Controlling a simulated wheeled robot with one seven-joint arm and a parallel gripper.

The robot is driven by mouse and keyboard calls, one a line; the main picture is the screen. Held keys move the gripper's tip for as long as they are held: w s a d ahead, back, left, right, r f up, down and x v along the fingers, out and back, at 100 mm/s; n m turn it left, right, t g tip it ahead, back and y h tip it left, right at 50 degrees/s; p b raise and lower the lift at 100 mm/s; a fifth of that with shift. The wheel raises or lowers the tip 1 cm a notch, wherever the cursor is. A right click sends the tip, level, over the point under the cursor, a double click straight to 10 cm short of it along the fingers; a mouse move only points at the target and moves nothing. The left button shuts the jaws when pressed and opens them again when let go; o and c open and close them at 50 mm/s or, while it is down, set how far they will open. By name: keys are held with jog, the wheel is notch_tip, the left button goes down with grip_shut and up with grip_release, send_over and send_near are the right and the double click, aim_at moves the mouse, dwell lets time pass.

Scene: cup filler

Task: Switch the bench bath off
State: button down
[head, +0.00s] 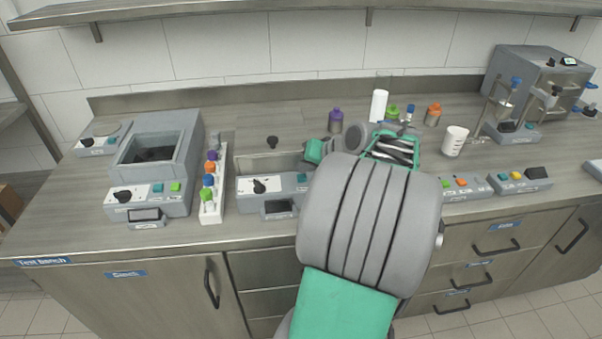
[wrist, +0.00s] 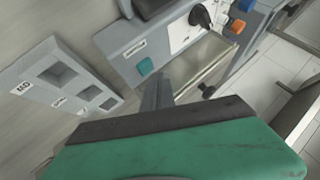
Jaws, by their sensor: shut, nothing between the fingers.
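The bench bath appears to be the middle grey unit (head: 245,195), with a sunken basin behind its front panel; its label is too small to read. Its panel carries a black knob (head: 260,187) on a white plate, a dark display (head: 278,207) and a teal button (head: 302,178). The wrist view shows the knob (wrist: 200,15) at the top and the teal button (wrist: 145,67) near the middle. My gripper (wrist: 157,82) is shut and empty, its tips close beside the teal button. I cannot tell whether they touch anything.
A second grey bath-like unit (head: 190,150) with knob and green button stands left. A rack (head: 215,208) of colour-capped bottles stands between the units. A slotted grey block (wrist: 62,78) lies beside the panel. Bottles and a white beaker (head: 454,141) stand behind and right of my arm.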

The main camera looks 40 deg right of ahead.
aim_at(304, 178)
notch_tip(304, 178, up, 6)
jog(key=p, duration=0.4)
jog(key=shift+p, duration=0.35)
dwell(1.0)
